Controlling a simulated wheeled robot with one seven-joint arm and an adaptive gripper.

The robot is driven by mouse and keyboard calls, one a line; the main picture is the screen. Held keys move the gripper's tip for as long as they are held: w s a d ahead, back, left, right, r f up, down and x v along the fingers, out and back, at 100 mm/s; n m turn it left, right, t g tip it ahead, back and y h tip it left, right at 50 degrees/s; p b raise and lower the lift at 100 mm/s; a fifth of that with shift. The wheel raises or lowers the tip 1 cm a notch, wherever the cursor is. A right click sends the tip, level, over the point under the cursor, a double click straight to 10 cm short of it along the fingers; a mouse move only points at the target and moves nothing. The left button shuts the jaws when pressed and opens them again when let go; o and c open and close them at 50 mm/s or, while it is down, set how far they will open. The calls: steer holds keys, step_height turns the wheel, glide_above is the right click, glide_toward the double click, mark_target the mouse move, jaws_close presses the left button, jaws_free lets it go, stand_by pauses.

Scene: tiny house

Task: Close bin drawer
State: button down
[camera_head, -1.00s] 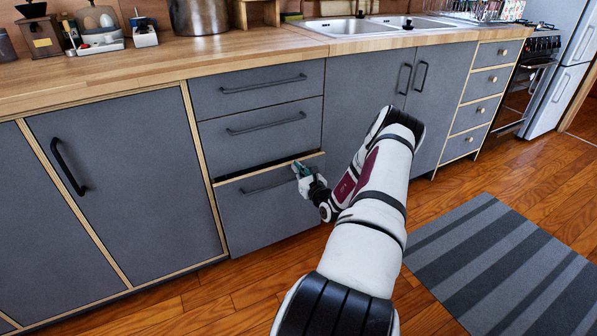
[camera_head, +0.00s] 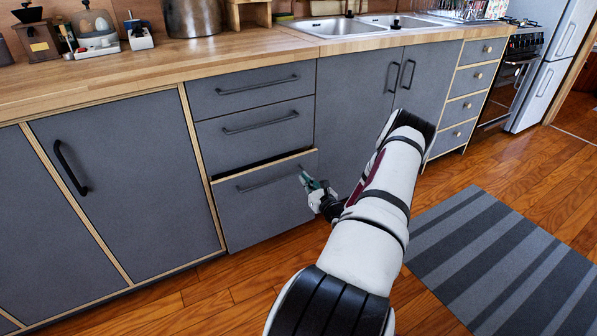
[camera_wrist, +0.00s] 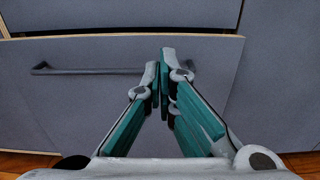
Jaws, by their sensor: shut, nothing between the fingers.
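The bin drawer (camera_head: 262,212) is the large bottom grey drawer below two smaller drawers. It stands slightly out, with a dark gap above its pale wooden top edge. Its black bar handle (camera_head: 268,181) also shows in the wrist view (camera_wrist: 85,70). I cannot tell whether the fingertips touch the front.
The drawers above (camera_head: 254,129) look shut. A cabinet door (camera_head: 118,165) is to the left, and double doors (camera_head: 375,90) are to the right under the sink. A striped rug (camera_head: 500,260) lies on the wooden floor at right.

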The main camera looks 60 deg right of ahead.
steer(key=s+d+r+g+y+b, duration=0.1)
steer(key=s+d+r+g+y, duration=0.4)
steer(key=s+d+r+g, duration=0.25)
steer(key=b, duration=0.3)
glide_toward(311, 160)
steer(key=shift+x, duration=2.4)
steer(key=shift+a, duration=0.1)
